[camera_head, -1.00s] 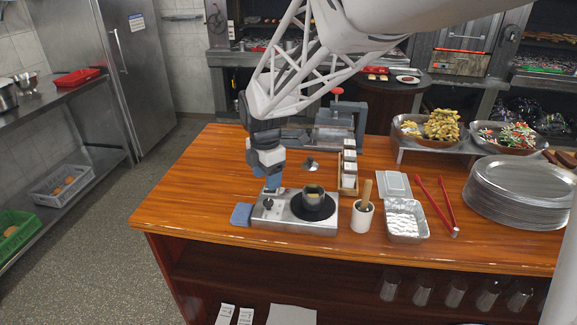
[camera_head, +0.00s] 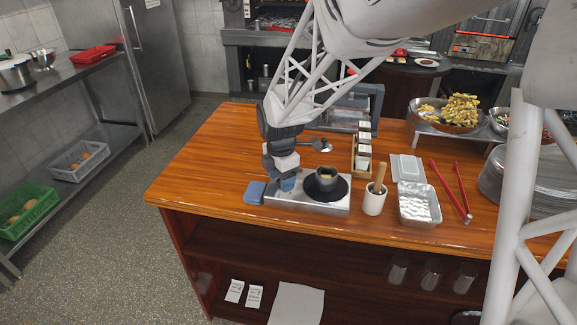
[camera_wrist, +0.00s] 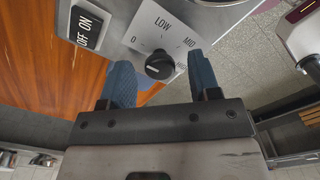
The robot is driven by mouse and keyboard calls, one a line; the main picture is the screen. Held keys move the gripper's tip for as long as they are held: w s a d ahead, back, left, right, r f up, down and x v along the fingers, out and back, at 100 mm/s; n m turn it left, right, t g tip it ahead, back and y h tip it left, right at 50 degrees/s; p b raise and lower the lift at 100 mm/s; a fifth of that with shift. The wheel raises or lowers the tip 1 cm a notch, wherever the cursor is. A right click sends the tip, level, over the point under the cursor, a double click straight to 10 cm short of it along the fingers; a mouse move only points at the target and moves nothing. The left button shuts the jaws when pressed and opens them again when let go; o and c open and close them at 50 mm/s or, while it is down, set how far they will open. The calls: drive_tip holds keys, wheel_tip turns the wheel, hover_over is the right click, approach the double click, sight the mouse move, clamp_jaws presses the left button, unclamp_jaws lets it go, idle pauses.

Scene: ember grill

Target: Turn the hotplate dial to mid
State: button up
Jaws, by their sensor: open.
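The hotplate (camera_head: 333,206) is a low silver box with a dark round plate on the wooden counter; a small dark pot (camera_head: 326,178) stands on the plate. In the wrist view its black dial (camera_wrist: 159,66) sits on a white label marked 0, LOW, MID and a partly hidden last mark. The dial's white line points roughly toward the 0 side, though its exact setting is hard to tell. My gripper (camera_wrist: 163,84) is open, its blue fingers on either side of the dial; I cannot tell whether they touch it. In the head view my gripper (camera_head: 287,184) covers the dial.
An ON/OFF switch (camera_wrist: 88,26) is beside the dial label. A blue cloth-like block (camera_head: 254,192) lies left of the hotplate. A white mortar with a pestle (camera_head: 374,199) and a foil tray (camera_head: 433,214) stand to its right. The counter's left part is clear.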

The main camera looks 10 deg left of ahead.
drive_tip(key=c, duration=0.9)
